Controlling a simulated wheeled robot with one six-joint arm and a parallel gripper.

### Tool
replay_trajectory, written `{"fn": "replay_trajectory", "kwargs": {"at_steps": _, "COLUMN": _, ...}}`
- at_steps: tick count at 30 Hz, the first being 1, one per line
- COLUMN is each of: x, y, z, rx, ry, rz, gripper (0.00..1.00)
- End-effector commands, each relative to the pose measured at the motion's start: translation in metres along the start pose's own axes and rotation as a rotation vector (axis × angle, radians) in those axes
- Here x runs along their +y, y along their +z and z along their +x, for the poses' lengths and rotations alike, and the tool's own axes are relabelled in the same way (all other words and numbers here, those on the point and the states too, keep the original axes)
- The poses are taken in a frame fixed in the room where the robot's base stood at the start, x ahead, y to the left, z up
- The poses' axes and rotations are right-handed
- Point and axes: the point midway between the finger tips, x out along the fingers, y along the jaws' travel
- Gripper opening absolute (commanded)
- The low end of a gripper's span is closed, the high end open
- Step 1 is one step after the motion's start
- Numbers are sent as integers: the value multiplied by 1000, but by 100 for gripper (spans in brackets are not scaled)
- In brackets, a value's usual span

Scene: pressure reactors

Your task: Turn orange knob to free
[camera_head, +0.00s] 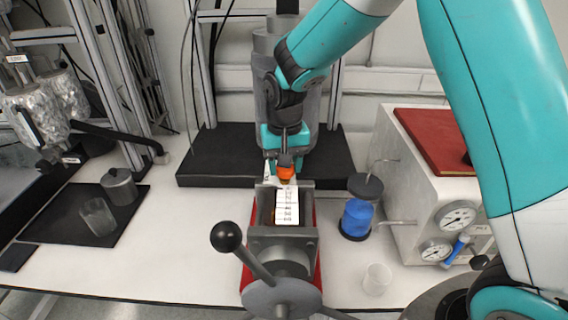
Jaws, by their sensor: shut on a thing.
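The orange knob (285,166) is small and sits at the far end of the metal vise-like device in the middle of the bench. My gripper (285,157) comes down from above and behind it, at the end of my teal arm. It is shut on the orange knob. The knob's upper part and the fingertips' contact are partly hidden and small. A white labelled scale (287,205) lies just in front of the knob, inside the vise (283,243).
The vise's black ball lever (227,237) sticks up at front left. A blue-filled bottle (357,215) and a clear beaker (377,279) stand to its right. A white box with gauges (456,217) stands further right. A metal pot (119,187) and glass beaker (98,216) are at left.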

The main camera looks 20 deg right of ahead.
Motion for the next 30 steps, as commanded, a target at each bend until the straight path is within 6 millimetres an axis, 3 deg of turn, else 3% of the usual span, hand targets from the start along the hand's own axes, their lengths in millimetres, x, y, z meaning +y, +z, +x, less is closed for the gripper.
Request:
{"fn": "replay_trajectory", "kwargs": {"at_steps": 20, "x": 0, "y": -2, "z": -2, "rx": 7, "ry": -2, "rz": 65, "gripper": 22}}
{"fn": "replay_trajectory", "kwargs": {"at_steps": 21, "x": 0, "y": -2, "z": -2, "rx": 7, "ry": -2, "rz": 65, "gripper": 51}}
{"fn": "replay_trajectory", "kwargs": {"at_steps": 24, "x": 0, "y": -2, "z": -1, "rx": 6, "ry": -1, "rz": 65, "gripper": 72}}
{"fn": "replay_trajectory", "kwargs": {"at_steps": 30, "x": 0, "y": -1, "z": -1, "rx": 3, "ry": -1, "rz": 63, "gripper": 72}}
